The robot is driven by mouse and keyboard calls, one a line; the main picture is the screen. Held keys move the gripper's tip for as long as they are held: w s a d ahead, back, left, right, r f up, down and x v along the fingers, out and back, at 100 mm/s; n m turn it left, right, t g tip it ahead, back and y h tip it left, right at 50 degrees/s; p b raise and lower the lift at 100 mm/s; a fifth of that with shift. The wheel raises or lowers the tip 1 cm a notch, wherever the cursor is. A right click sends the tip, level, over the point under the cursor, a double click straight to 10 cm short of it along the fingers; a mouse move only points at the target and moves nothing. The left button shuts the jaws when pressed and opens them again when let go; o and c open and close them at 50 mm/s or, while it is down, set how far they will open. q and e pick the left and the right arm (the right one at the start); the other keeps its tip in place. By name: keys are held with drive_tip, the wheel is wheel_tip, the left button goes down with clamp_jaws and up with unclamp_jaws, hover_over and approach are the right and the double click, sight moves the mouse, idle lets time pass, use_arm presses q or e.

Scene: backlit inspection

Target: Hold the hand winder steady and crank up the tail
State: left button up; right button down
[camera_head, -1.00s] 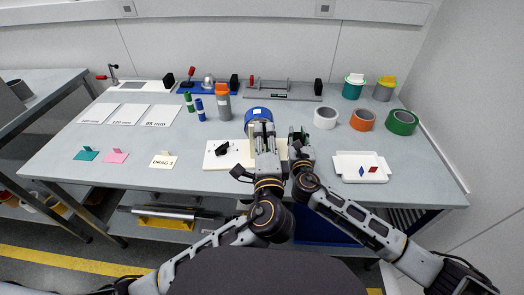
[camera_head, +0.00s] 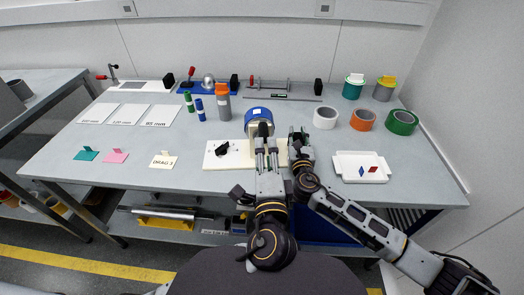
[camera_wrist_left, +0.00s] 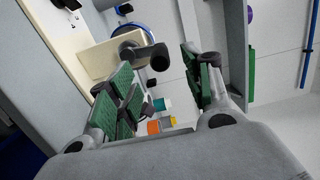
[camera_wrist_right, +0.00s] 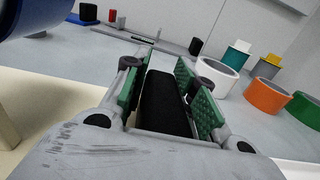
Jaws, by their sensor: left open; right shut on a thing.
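The hand winder has a cream base board (camera_head: 222,161) on the bench, with a blue reel (camera_head: 259,115) at its back right. In the left wrist view a crank arm (camera_wrist_left: 128,42) ends in a dark knob (camera_wrist_left: 160,57), seen between and beyond my left fingertips. My left gripper (camera_head: 265,141) is open and empty in front of the reel, apart from the knob. My right gripper (camera_head: 298,138) is just right of the reel. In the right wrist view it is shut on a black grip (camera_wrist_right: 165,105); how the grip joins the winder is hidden.
White, orange and green tape rolls (camera_head: 402,122) stand at the right. A white tray (camera_head: 345,170) with two small coloured diamonds lies before them. An orange-topped grey cylinder (camera_head: 222,101) and marker-like tubes (camera_head: 201,110) stand left behind the winder. The bench front left holds small cards.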

drive_tip(key=c, duration=1.1)
unclamp_jaws()
drive_tip(key=shift+s, duration=0.2)
drive_tip(key=shift+s+d, duration=0.2)
drive_tip(key=shift+s, duration=2.7)
drive_tip(key=shift+s+d, duration=0.15)
drive_tip(key=shift+s, duration=2.75)
